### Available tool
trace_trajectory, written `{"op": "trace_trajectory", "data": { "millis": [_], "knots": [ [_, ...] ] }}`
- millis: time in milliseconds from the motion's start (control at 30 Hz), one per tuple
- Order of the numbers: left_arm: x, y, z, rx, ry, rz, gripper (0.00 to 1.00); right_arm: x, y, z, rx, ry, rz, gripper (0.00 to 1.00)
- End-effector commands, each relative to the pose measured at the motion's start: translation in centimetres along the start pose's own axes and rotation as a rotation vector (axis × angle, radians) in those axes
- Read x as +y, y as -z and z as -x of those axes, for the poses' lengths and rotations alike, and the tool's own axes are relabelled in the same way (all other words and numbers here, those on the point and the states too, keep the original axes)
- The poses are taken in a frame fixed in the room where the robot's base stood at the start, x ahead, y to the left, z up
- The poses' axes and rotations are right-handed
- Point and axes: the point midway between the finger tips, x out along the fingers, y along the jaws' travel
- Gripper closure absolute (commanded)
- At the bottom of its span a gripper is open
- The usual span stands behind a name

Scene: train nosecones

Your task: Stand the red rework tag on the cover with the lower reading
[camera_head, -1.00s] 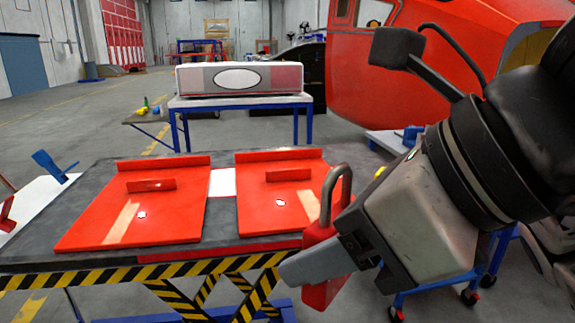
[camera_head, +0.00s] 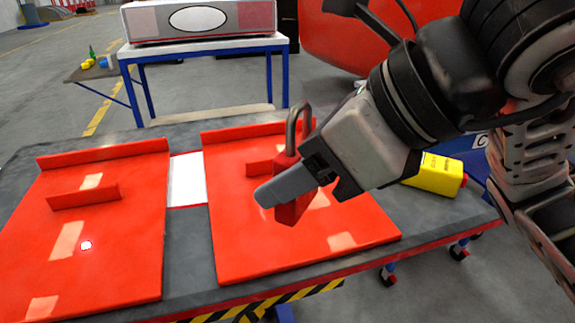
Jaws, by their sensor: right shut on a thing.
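Two red covers lie flat side by side on the dark table: the left cover (camera_head: 135,245) and the right cover (camera_head: 240,240). Each has a raised rear edge, a short upright rib and pale patches. A small white spot shows on the left cover. No reading is legible on either. My right gripper (camera_head: 290,188) is shut on the red tag (camera_head: 291,205), a red block with a grey metal loop on top. It holds the tag roughly upright, in front of the right cover's rib in the picture; whether it touches the cover I cannot tell. My left gripper is out of view.
A white card (camera_head: 188,180) lies between the covers. A yellow container (camera_head: 436,174) lies at the table's right side, beside my right arm. A blue-legged table (camera_head: 205,48) bearing a white and red box stands behind. Bare table (camera_head: 188,245) shows between the covers.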

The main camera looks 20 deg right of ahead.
Motion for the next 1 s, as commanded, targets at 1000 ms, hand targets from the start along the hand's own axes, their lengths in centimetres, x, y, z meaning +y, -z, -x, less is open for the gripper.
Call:
{"op": "trace_trajectory", "data": {
  "millis": [1000],
  "knots": [
    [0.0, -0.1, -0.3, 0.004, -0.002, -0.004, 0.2, -9.5, 5.2, -11.0, 0.0, 0.001, 0.0, 0.68]
  ]
}}
